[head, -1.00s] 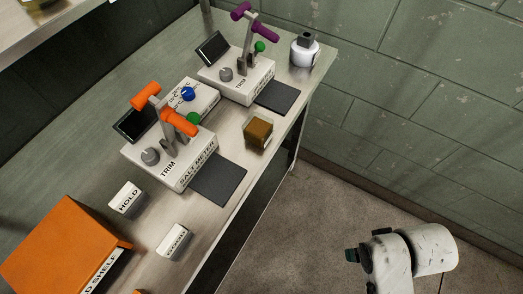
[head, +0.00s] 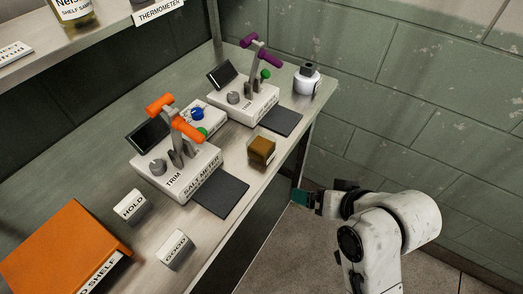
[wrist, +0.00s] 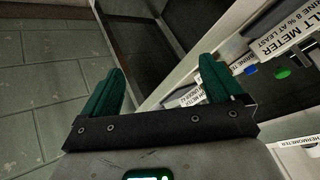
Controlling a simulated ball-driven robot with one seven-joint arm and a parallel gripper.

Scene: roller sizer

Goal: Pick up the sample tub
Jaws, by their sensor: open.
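The sample tub looks to be the small clear square tub with brown contents (head: 262,150). It stands on the steel bench between the two dark mats, near the front edge. My gripper (head: 302,197) is off the bench's front edge, below and to the right of the tub and apart from it. In the wrist view my gripper's two green fingers (wrist: 163,90) are spread wide with nothing between them. I cannot make out the tub in the wrist view.
A salt meter with orange handles (head: 178,168) stands left of the tub, and a purple-handled meter (head: 243,100) behind it. A white bottle (head: 307,80) is at the back right. A shelf overhangs upper left.

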